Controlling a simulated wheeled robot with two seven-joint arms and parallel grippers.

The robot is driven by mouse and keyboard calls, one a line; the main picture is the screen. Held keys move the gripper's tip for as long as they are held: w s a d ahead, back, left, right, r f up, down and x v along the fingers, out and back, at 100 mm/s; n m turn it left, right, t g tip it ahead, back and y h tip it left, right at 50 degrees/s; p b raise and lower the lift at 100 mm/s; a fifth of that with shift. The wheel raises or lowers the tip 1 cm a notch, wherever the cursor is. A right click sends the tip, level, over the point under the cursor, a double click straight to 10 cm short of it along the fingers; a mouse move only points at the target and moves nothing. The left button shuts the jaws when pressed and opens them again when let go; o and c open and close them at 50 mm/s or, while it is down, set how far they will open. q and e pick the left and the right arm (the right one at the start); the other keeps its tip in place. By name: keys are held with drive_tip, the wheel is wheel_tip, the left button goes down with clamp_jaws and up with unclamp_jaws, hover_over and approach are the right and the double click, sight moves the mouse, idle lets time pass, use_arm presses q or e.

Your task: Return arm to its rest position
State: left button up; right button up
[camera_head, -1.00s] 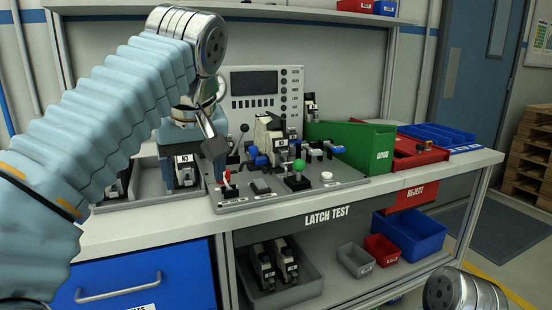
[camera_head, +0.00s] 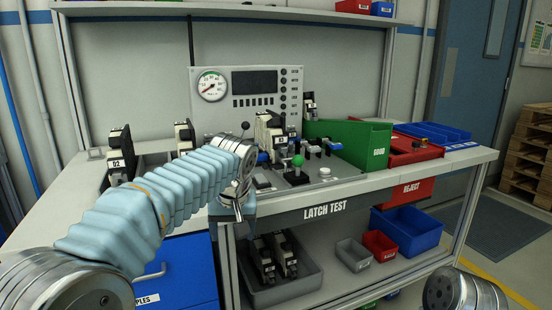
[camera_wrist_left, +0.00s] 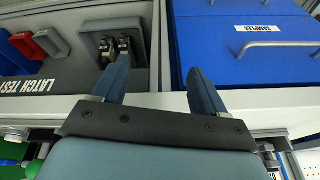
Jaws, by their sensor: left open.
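My left arm (camera_head: 130,215) comes in from the lower left of the head view, in a pale blue ribbed sleeve. Its metal wrist (camera_head: 232,152) is in front of the bench's front edge, and the left gripper (camera_head: 238,208) hangs below it, mostly hidden. In the left wrist view the two blue fingers of the left gripper (camera_wrist_left: 158,70) are spread apart with nothing between them. They point toward the bench front, between the grey bin and the blue drawer. My right gripper is out of view.
The bench carries the latch test panel (camera_head: 325,182), a gauge box (camera_head: 250,88), a green GOOD chute (camera_head: 360,143) and a red REJECT bin (camera_head: 412,150). Black-and-white units (camera_head: 119,155) stand at the left. Below are a blue drawer (camera_wrist_left: 250,70) and a grey bin (camera_head: 290,292) holding similar units.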

use_arm(q)
drive_tip(key=s+a+f+m+g+h, duration=0.1)
drive_tip(key=s+f+h, duration=0.15)
drive_tip(key=f, duration=1.55)
drive_tip(key=s+f+m+g+h, duration=0.1)
drive_tip(key=s+f, duration=0.2)
drive_tip(key=f, duration=1.4)
drive_tip(key=s+f+n+h, duration=0.1)
drive_tip(key=s+f, duration=0.5)
drive_tip(key=s, duration=0.4)
drive_tip(key=s+f+n+h, duration=0.1)
drive_tip(key=s+f, duration=0.6)
drive_tip(key=s, duration=0.3)
drive_tip(key=shift+s+g, duration=0.2)
drive_tip(key=shift+g, duration=0.2)
drive_tip(key=shift+f, duration=0.1)
